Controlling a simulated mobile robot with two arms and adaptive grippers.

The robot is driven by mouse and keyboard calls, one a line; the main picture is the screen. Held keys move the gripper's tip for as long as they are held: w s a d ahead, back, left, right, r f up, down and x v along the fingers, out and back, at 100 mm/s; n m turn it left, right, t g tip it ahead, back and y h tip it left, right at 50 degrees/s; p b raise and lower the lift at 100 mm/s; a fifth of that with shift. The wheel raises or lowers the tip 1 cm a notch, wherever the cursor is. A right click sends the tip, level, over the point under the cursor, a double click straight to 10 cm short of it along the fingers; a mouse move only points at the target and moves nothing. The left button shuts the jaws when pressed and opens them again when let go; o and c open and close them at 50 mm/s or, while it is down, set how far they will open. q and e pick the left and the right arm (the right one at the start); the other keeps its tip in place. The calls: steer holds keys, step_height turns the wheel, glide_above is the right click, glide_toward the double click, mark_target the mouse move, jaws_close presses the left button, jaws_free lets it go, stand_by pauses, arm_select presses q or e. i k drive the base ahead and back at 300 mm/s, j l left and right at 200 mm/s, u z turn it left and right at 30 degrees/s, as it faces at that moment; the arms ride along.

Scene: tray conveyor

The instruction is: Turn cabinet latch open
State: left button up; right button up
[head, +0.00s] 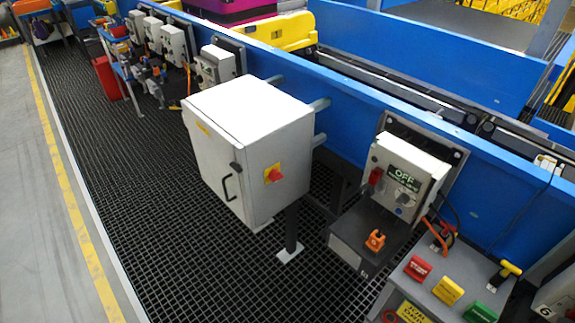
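A white cabinet (245,125) stands near the middle of the head view on a dark post, beside the blue conveyor wall. Its door (210,160) faces left and appears closed. A black handle (228,188) is on the door near its right edge. A small dark latch (236,168) sits just above the handle; it is too small to tell which way it is turned. A red knob on a yellow plate (273,173) is on the right side of the cabinet. Neither of my grippers is in view.
A control box reading OFF (404,178) is mounted right of the cabinet, above a dark box with an orange part (375,240). A grey panel with red, yellow and green blocks (445,290) is at lower right. The grating floor (150,210) left of the cabinet is clear.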

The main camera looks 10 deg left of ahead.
mark_target(236, 168)
steer(key=i+j+z, duration=0.1)
steer(key=j+z, duration=1.5)
steer(key=j, duration=0.15)
steer(key=k, duration=0.05)
